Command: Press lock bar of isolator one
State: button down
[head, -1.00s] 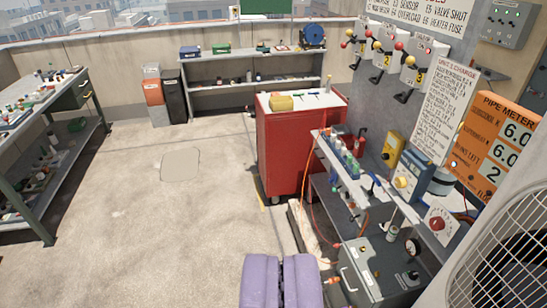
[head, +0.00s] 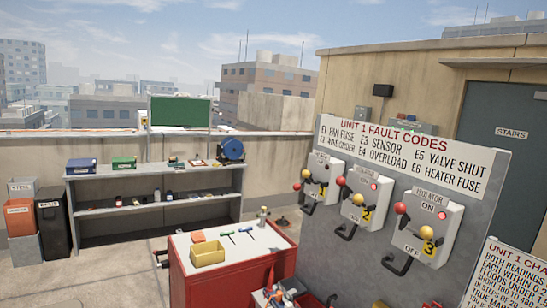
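Isolator one (head: 324,178) is a light grey box on the grey panel, leftmost of three in a row. Isolator two (head: 362,198) and isolator three (head: 428,226) look alike, each with a red ball, a yellow ball and a black bar. My gripper is not in view.
A fault-code sign (head: 412,155) hangs above the isolators. A grey shelf (head: 152,215) and bins (head: 52,228) stand at the back left.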

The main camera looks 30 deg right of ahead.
aim_at(306, 173)
jog(key=i+z, duration=0.1)
jog(key=i, duration=0.65)
jog(key=i+j+z, duration=0.1)
jog(key=i, duration=0.65)
jog(key=i+j+z, duration=0.25)
jog(key=i+z, duration=0.25)
jog(key=i+j+z, duration=0.95)
jog(key=j, duration=0.1)
